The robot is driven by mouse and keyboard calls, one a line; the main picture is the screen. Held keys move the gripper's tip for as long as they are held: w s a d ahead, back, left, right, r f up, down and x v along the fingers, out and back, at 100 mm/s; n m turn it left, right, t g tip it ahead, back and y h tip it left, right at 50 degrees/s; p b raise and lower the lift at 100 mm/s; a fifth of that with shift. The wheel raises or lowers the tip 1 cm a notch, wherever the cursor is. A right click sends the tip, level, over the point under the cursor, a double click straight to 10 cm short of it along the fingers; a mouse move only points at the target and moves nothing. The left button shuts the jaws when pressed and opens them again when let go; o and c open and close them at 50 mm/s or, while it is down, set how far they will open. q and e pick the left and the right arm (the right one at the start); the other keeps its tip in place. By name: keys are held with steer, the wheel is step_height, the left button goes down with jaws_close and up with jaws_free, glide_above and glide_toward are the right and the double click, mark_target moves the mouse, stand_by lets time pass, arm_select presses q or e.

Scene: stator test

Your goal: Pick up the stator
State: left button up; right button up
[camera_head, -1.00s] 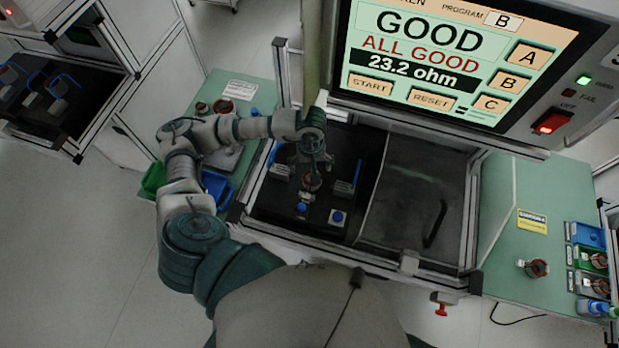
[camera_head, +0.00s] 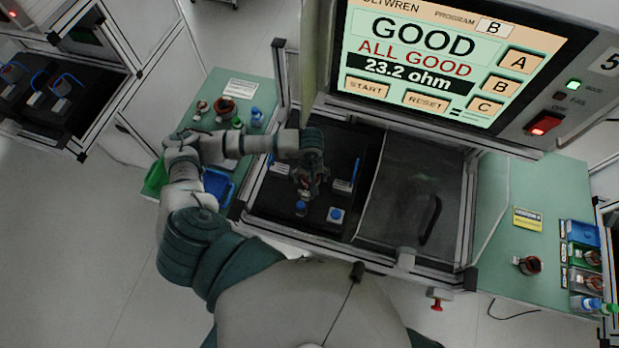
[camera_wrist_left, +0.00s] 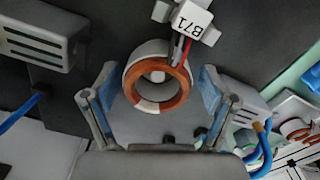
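The stator (camera_wrist_left: 157,78), a ring with copper windings and a pale outer body, sits in the black test bay, seen in the left wrist view. Its wires run to a white connector (camera_wrist_left: 188,20) marked B71. My left gripper (camera_wrist_left: 157,100) is open, with one finger on each side of the ring. Gaps show between the fingers and the stator. In the head view my left gripper (camera_head: 307,184) is over the stator's place and hides most of it. My right gripper is not in view.
The tester screen (camera_head: 430,60) reads GOOD, ALL GOOD, 23.2 ohm. Bay frame posts stand close around my arm. Two blue buttons (camera_head: 337,214) are at the bay's front. Another stator (camera_head: 529,265) lies on the right green table (camera_head: 500,215). A blue bin (camera_head: 218,185) stands at left.

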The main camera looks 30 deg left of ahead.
arm_select(q)
steer(key=shift+d, duration=0.2)
steer(key=c, duration=0.8)
steer(key=shift+r, duration=0.1)
steer(key=c, duration=0.4)
steer(key=shift+c, duration=0.4)
